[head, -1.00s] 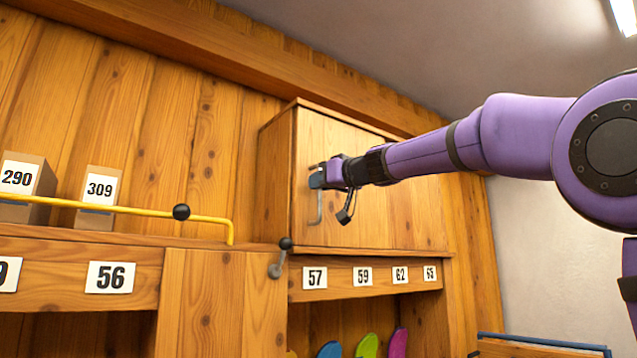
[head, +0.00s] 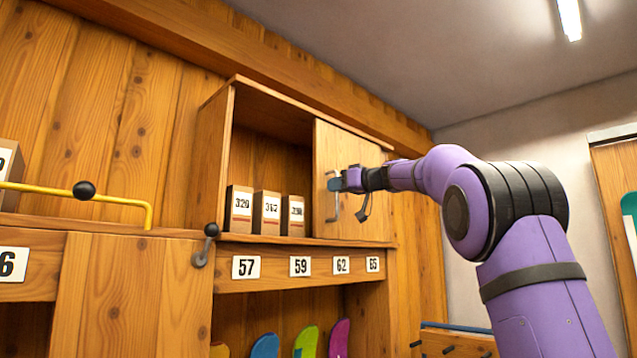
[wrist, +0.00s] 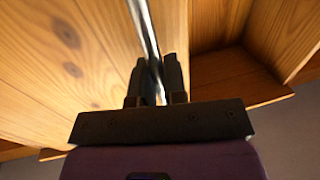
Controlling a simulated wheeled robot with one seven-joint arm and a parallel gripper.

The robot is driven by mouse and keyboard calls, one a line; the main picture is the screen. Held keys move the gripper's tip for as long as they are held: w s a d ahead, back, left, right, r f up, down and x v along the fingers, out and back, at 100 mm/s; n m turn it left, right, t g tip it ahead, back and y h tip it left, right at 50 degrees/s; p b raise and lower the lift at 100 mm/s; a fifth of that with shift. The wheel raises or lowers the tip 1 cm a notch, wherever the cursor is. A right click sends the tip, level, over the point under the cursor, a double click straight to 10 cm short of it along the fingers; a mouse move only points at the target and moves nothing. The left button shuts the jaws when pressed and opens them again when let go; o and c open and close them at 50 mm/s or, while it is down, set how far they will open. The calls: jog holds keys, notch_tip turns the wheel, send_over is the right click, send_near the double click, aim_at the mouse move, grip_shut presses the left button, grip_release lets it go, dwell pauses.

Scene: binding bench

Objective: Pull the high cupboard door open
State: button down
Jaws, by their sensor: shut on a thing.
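The high cupboard (head: 213,160) is mounted on the wooden wall above the numbered ledge. Its door (head: 350,150) stands to the right and covers the right part of the front, while the left part is open. A metal bar handle (head: 333,208) is fixed upright on the door near its left edge. My gripper (head: 338,182) is at the handle, shut on it. In the wrist view the handle (wrist: 147,35) runs between the two fingers of my gripper (wrist: 158,75), with the wood of the door behind.
Three numbered boxes (head: 267,212) stand inside the open left part. A yellow rail (head: 120,198) with a black knob runs at the left. A small lever (head: 206,245) sits by the ledge. Coloured rounded items (head: 306,341) stand below.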

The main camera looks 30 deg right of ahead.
jog(key=shift+w+d, duration=0.25)
jog(key=shift+d, duration=0.5)
jog(key=shift+w+d, duration=0.2)
jog(key=shift+d, duration=0.5)
jog(key=c, duration=1.2)
grip_release()
jog(key=v, duration=1)
jog(key=shift+s+d, duration=0.15)
jog(key=shift+s, duration=0.25)
